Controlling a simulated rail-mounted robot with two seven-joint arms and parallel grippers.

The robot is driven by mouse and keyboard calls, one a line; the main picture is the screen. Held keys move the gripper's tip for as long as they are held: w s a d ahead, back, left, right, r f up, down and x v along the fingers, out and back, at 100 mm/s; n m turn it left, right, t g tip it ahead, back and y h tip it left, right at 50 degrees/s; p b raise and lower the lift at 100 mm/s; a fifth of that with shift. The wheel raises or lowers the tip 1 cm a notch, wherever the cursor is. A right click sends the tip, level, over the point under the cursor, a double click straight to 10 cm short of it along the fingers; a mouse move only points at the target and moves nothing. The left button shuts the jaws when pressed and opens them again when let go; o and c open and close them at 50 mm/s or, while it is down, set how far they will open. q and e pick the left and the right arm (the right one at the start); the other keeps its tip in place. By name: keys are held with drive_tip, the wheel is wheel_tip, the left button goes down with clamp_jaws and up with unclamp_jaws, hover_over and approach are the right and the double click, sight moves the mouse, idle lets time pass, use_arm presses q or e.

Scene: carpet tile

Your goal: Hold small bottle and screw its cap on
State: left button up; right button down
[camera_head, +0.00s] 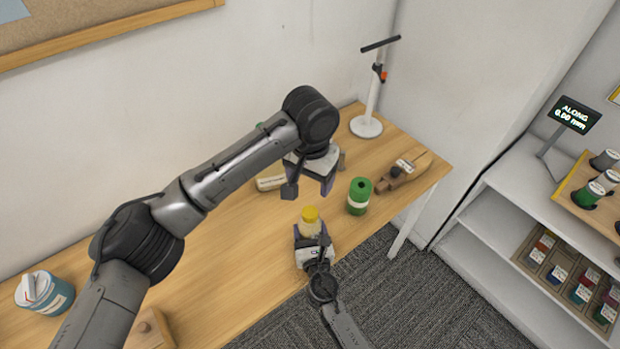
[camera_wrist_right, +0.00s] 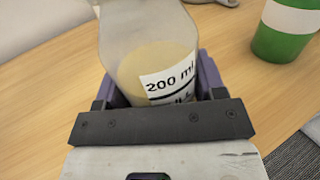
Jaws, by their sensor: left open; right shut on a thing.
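The small bottle (camera_head: 311,229) is clear, with pale yellowish contents and a yellow cap (camera_head: 310,214) at its top. I cannot tell how tightly the cap sits. My right gripper (camera_head: 311,241) is shut around the bottle and holds it roughly upright near the table's front edge. In the right wrist view the bottle (camera_wrist_right: 150,52) stands between the jaws with a "200 ml" label, its top out of frame. My left gripper (camera_head: 309,192) is open and empty, pointing down, above and behind the cap and apart from it.
A green container with a white band (camera_head: 359,196) stands just right of the bottle on the wooden table (camera_head: 235,235). A wooden block with a label (camera_head: 405,172) and a white stand (camera_head: 366,126) are farther right. A blue tub (camera_head: 45,293) is at far left. Shelves (camera_head: 500,225) stand right.

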drive_tip(key=shift+c, duration=0.7)
unclamp_jaws()
drive_tip(key=s+d+p, duration=0.1)
drive_tip(key=s+d, duration=0.1)
drive_tip(key=s, duration=1.1)
drive_tip(key=shift+s+d, duration=0.25)
drive_tip(key=shift+s, duration=0.1)
